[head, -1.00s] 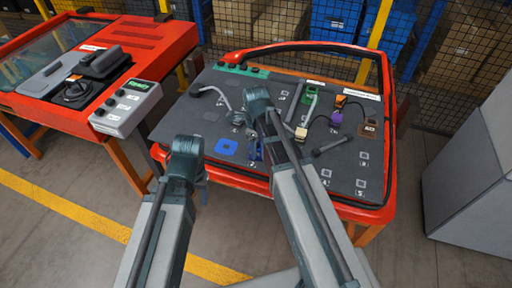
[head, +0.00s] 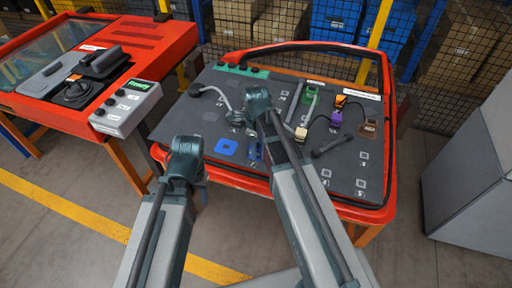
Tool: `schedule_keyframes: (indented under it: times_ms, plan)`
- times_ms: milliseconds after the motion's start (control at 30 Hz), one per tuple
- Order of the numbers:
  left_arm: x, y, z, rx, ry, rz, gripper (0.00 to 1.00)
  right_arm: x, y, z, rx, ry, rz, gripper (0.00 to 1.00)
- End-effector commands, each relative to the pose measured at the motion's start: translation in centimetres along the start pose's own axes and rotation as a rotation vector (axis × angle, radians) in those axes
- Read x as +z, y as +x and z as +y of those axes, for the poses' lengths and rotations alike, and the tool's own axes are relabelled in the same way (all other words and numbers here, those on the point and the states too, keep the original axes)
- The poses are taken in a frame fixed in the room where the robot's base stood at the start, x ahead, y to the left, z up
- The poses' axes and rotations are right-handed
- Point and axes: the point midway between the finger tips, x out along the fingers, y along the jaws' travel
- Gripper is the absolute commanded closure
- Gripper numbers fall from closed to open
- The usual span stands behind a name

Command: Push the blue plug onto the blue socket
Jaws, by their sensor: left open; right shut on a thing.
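The blue socket (head: 226,147) looks like a flat blue square with a darker centre, on the left front of the dark board. A smaller blue piece (head: 254,152) is to its right, partly covered by my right arm; I cannot tell whether it is the plug. My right gripper (head: 243,118) is over the board behind the blue socket, seen from above. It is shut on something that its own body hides. A grey cable (head: 220,96) runs from the board's left to this gripper. My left gripper (head: 190,182) is open and empty in front of the board's left edge.
The red-rimmed board (head: 345,185) also carries a green piece (head: 311,91), a purple piece (head: 336,117), a brown piece (head: 368,130) and a dark bar (head: 332,146). A grey button box (head: 125,108) and red table stand left. A grey cabinet (head: 470,180) stands right.

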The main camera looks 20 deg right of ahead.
Motion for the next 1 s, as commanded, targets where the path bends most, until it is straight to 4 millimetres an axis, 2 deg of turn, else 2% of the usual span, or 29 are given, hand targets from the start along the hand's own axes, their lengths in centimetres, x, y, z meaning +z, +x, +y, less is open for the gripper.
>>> schedule_keyframes:
  times_ms: [1000]
  plan:
    - [0.03, -0.59, -0.06, 0.0, 0.0, 0.0, 0.5, -0.01, -0.59, 0.03, 0.001, 0.0, 0.0, 1.0]
